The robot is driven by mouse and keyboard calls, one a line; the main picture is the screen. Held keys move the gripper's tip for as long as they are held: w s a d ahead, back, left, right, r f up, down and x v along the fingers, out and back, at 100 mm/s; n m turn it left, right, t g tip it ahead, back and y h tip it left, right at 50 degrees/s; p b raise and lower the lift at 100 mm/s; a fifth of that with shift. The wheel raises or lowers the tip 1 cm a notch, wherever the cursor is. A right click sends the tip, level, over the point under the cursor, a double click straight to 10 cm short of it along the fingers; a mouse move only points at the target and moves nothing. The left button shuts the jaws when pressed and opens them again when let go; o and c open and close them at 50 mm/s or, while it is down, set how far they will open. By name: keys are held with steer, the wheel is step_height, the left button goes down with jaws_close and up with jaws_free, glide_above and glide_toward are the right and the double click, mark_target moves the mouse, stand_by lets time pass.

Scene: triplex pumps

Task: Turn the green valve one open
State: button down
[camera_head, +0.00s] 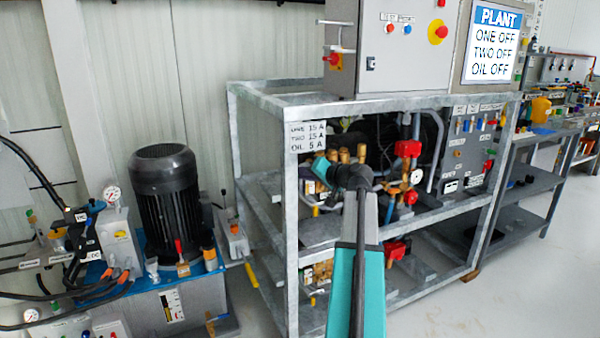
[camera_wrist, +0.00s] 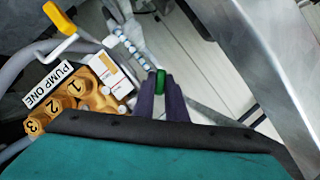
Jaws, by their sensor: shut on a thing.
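In the wrist view my gripper (camera_wrist: 160,88) has its two dark fingers on either side of a small green valve handle (camera_wrist: 160,80), shut on it. The handle's far end shows between the fingertips; its lower part and the valve body are hidden. A label reading PUMP ONE (camera_wrist: 48,84) stands to the left, beside brass parts (camera_wrist: 62,105) numbered 1, 2 and 3. In the head view my arm reaches into the front left of the metal frame (camera_head: 291,235). My own wrist hides the green handle there.
A yellow lever (camera_wrist: 60,18) is at the upper left of the wrist view, and a grey frame post (camera_wrist: 265,60) rises close on the right. In the head view a PLANT sign (camera_head: 492,42) reads ONE OFF, TWO OFF, OIL OFF. A black motor (camera_head: 165,200) stands at left.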

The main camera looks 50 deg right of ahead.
steer(key=n+h, duration=0.1)
steer(key=n+g+p, duration=0.1)
steer(key=n, duration=0.1)
steer(key=shift+w+a+r+h, duration=0.1)
steer(key=shift+w+r+h, duration=0.1)
steer(key=shift+r+h, duration=0.2)
stand_by(0.4)
steer(key=c, duration=1.8)
jaws_free()
steer(key=shift+f+g, duration=0.15)
steer(key=shift+g, duration=0.15)
steer(key=shift+s, duration=0.2)
steer(key=p+v, duration=0.3)
steer(key=v, duration=1)
steer(key=shift+s, duration=0.25)
steer(key=shift+a, duration=0.1)
